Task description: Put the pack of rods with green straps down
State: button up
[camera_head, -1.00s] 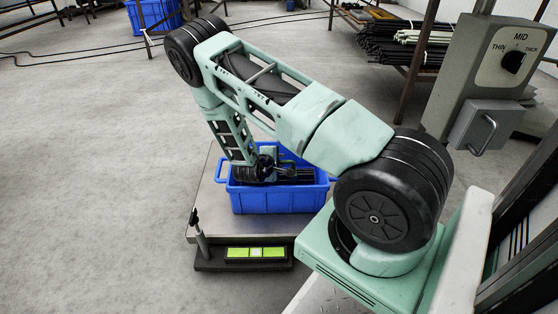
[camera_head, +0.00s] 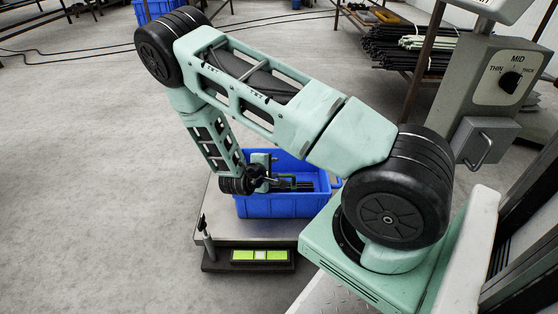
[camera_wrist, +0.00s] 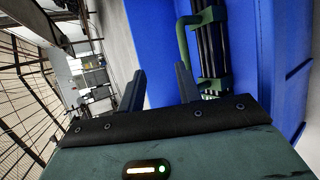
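The pack of dark rods with green straps (camera_wrist: 212,50) lies inside the blue crate (camera_head: 262,208). In the head view the pack (camera_head: 306,186) shows only partly behind the crate wall and my gripper. My gripper (camera_wrist: 158,78) is open, with two dark fingers apart and nothing between them. The pack is to the right of the fingers in the wrist view, apart from them as far as I can see. In the head view my gripper (camera_head: 268,181) is at the crate's left side, and its fingertips are hard to make out.
The crate stands on a grey platform (camera_head: 225,228) with a green-and-white indicator (camera_head: 262,255) in front. A grey control box with a MID dial (camera_head: 510,82) stands at right. A rack of rods (camera_head: 405,47) is behind. Open floor lies at left.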

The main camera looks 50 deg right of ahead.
jog(key=w+a+r+m+t+y, duration=0.1)
jog(key=w+a+r+y, duration=0.15)
jog(key=a, duration=0.55)
jog(key=w+a+r+t+y, duration=0.1)
jog(key=w+a+r+y, duration=0.15)
jog(key=a, duration=0.55)
jog(key=s+a+r+y, duration=0.2)
jog(key=a+r+y, duration=0.2)
jog(key=a, duration=0.4)
jog(key=s+a+r+y, duration=0.25)
jog(key=a+r, duration=0.25)
jog(key=a, duration=0.3)
jog(key=s+a+r+n+g+y, duration=0.2)
jog(key=s+a+r+g+y, duration=0.1)
jog(key=s+a+r, duration=0.6)
jog(key=s+d+r+h, duration=0.1)
jog(key=s+d+r, duration=0.1)
jog(key=s, duration=0.4)
jog(key=s+d+r+n+g+h, duration=0.1)
jog(key=s+d+r, duration=0.1)
jog(key=s, duration=0.4)
jog(key=shift+s+d+r+g+p, duration=0.3)
jog(key=shift+d+r+p, duration=0.05)
jog(key=shift+r, duration=0.55)
jog(key=shift+h, duration=0.25)
